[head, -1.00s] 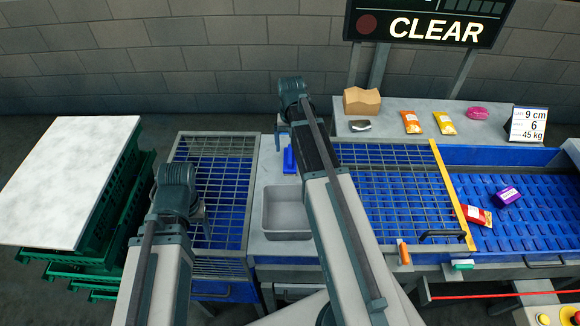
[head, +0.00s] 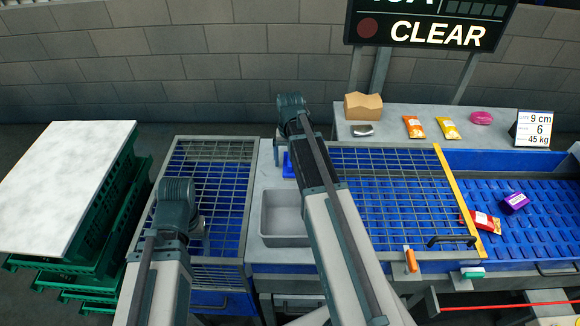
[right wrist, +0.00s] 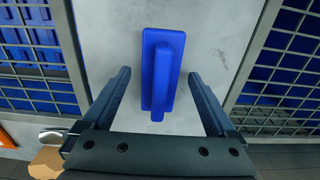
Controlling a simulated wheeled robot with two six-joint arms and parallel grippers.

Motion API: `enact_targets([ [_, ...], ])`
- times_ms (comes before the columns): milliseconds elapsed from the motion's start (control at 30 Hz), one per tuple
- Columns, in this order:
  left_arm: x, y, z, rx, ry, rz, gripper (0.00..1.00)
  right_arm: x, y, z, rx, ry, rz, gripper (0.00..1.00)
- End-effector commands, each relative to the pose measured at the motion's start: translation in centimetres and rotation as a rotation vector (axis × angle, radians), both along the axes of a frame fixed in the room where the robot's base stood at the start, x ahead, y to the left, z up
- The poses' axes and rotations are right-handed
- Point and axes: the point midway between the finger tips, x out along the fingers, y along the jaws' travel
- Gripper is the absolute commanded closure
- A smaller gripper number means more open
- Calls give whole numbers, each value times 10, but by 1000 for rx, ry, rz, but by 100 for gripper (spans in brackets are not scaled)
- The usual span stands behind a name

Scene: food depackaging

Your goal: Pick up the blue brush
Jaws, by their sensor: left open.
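The blue brush (head: 287,165) lies on the grey counter strip between the two wire grids, behind the grey bin. My right gripper (head: 281,150) is above it in the head view, and its wrist hides part of the brush. In the right wrist view the brush (right wrist: 162,72) shows its long blue base and raised handle. The open fingers of my right gripper (right wrist: 161,88) stand on either side of it, with a gap on both sides. My left gripper (head: 203,228) is open and empty over the left wire grid.
A grey bin (head: 285,238) is set in the counter in front of the brush. Wire grids, left (head: 222,172) and right (head: 385,160), flank the strip. A red packet (head: 487,222) and purple box (head: 515,203) lie on the blue belt. A cardboard box (head: 363,106) stands on the back shelf.

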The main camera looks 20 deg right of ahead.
Motion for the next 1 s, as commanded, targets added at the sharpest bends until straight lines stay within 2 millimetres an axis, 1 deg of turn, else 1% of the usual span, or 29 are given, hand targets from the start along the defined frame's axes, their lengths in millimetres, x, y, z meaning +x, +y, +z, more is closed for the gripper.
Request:
enact_targets([
  [33, 0, 0, 0, 0, 0, 0, 30, 0, 0, 0, 0, 0, 0, 15],
  [67, 0, 0, 0, 0, 0, 0, 30, 0, 0, 0, 0, 0, 0, 20],
  [100, 0, 0, 0, 0, 0, 0, 30, 0, 0, 0, 0, 0, 0, 27],
  [267, 0, 0, 0, 0, 0, 0, 30, 0, 0, 0, 0, 0, 0, 56],
  [300, 0, 0, 0, 0, 0, 0, 30, 0, 0, 0, 0, 0, 0, 63],
  [367, 0, 0, 0, 0, 0, 0, 30, 0, 0, 0, 0, 0, 0, 74],
  [500, 0, 0, 0, 0, 0, 0, 30, 0, 0, 0, 0, 0, 0, 99],
  [800, 0, 0, 2, 0, 0, 0, 30, 0, 0, 2, 0, 0, 0, 100],
  [1000, 0, 0, 14, 0, 0, -1, 30, 0, 0, 14, 0, 0, 0, 100],
])
